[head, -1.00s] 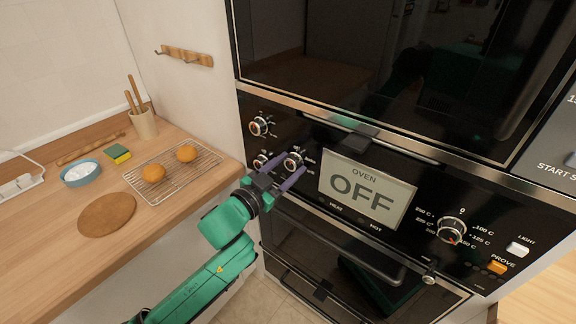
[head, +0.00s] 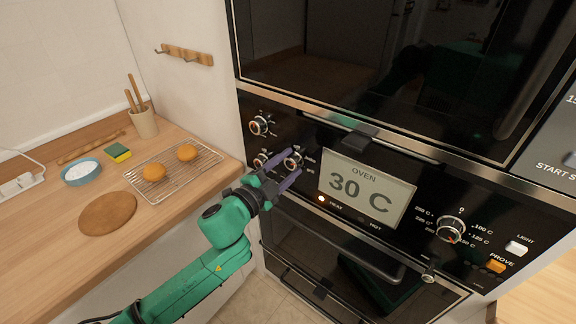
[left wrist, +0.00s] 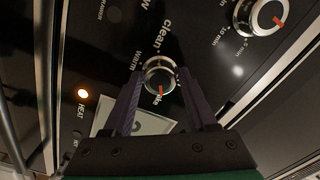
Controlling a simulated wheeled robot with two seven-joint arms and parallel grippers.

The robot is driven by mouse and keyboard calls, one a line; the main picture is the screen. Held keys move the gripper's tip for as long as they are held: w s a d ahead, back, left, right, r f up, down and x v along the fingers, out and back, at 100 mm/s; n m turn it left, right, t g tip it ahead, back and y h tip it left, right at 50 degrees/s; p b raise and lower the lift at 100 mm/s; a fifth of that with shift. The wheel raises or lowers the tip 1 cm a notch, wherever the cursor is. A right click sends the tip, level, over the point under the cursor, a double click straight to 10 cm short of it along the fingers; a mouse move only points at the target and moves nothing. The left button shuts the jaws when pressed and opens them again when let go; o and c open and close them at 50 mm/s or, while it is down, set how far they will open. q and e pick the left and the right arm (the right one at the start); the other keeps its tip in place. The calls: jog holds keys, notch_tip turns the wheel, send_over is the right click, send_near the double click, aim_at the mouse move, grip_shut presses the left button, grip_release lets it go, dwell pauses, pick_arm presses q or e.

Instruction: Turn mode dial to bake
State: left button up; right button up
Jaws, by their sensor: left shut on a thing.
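The mode dial (head: 293,161) is a round silver knob with a dark face, left of the oven display (head: 366,192). My left gripper (head: 284,169) is shut on it, one finger on each side. In the left wrist view the dial (left wrist: 159,78) sits between the fingertips (left wrist: 160,88). Its red mark points down in that view, at a partly hidden label ending in "ake". "Warm" and "clean" are printed beside the dial. The display reads "OVEN 30 C". The HEAT lamp (head: 321,198) is lit. My right gripper is not in view.
Two other dials (head: 260,125) (head: 262,160) are close on the left. A temperature dial (head: 451,230) is right of the display. An oven door handle (head: 340,240) runs below. The counter at left holds a wire rack (head: 172,172) with buns.

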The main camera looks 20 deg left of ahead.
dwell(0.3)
pick_arm(q)
jog(key=o, duration=1.4)
jog(key=shift+c, duration=0.2)
jog(key=shift+s+a+f, duration=0.2)
jog(key=shift+s, duration=0.25)
jog(key=b+v, duration=0.3)
jog(key=v, duration=1)
jog(key=shift+s+r, duration=0.15)
jog(key=shift+s, duration=0.15)
